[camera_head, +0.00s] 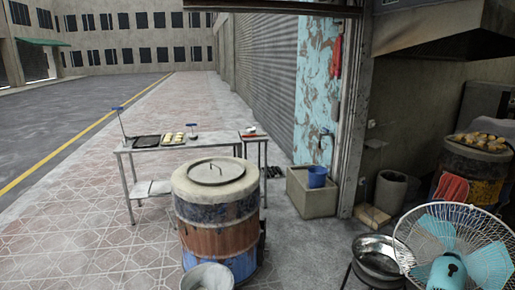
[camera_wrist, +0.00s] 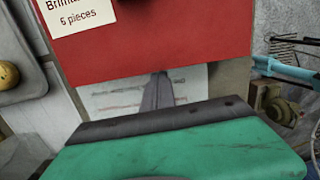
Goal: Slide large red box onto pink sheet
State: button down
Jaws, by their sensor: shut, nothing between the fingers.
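In the wrist view a large red box (camera_wrist: 165,35) with a white label reading "6 pieces" fills the upper middle. Below its lower edge is a pale sheet-like surface (camera_wrist: 115,98) with faint reddish streaks; I cannot tell for sure whether it is the pink sheet. My gripper (camera_wrist: 161,76) shows as narrow dark grey fingers, shut and empty. Their tips are at the red box's lower edge in the picture; whether they touch it I cannot tell. I cannot make out the box, sheet or gripper in the head view.
A green piece with a black riveted strip (camera_wrist: 180,140) fills the wrist view's foreground. A grey tray (camera_wrist: 40,80) holds a round yellow item at left. Light-blue pipes (camera_wrist: 285,68) are at right. The head view shows a barrel oven (camera_head: 217,215), a metal table (camera_head: 165,150) and a fan (camera_head: 455,250).

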dwell(0.6)
jog(key=shift+s+a+p, duration=0.25)
jog(key=shift+a+p, duration=0.2)
jog(key=shift+a, duration=0.55)
jog(key=shift+s+a+p, duration=0.25)
jog(key=shift+a+p, duration=0.2)
jog(key=shift+a, duration=0.6)
jog(key=shift+s+a+p, duration=0.2)
jog(key=shift+a+p, duration=0.15)
jog(key=shift+a, duration=0.3)
jog(key=shift+s+a+p, duration=0.2)
jog(key=shift+a+p, duration=0.1)
jog(key=shift+a, duration=0.35)
jog(key=shift+d, duration=0.15)
jog(key=shift+w+d+f+b, duration=0.1)
jog(key=shift+w+d+b, duration=0.1)
jog(key=shift+d+b, duration=0.4)
jog(key=shift+a+r+p, duration=0.1)
jog(key=shift+r+p, duration=2.2)
jog(key=shift+r, duration=1.85)
